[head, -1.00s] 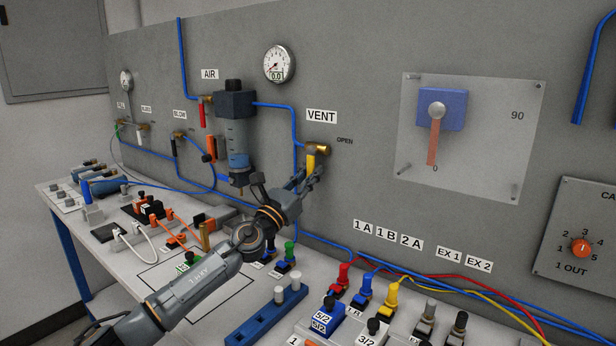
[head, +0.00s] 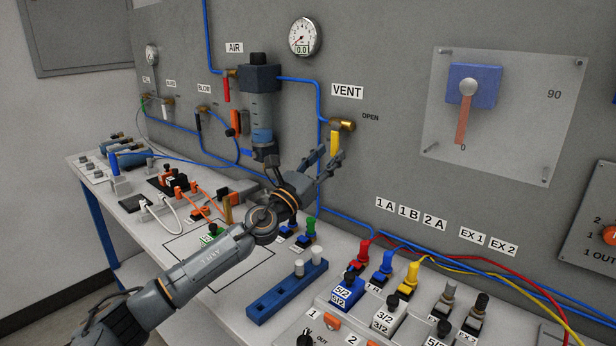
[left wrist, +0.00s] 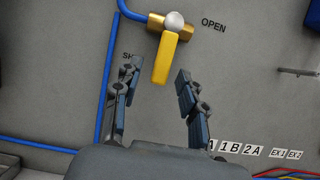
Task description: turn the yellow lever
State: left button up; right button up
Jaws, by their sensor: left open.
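The yellow lever (head: 335,142) hangs down from a brass valve (head: 342,125) below the VENT label. It also shows in the left wrist view (left wrist: 162,60), pointing down from the valve's silver knob, with OPEN to its right and a partly hidden label starting "SH" to its left. My left gripper (head: 328,163) is open and empty, just below and left of the lever in the head view. In the left wrist view its two fingers (left wrist: 148,80) stand either side of the lever's lower end, with visible gaps. My right gripper is not in view.
A blue air line (head: 319,110) runs close to the left of the valve. A filter unit (head: 261,110) hangs further left. The bench below holds a blue block (head: 285,293) and several coloured plugs. The wall right of the lever is mostly clear up to a clear panel (head: 545,140).

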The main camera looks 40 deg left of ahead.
pick_arm(q)
jog(key=v, duration=0.9)
jog(key=shift+s, duration=0.1)
dwell(0.3)
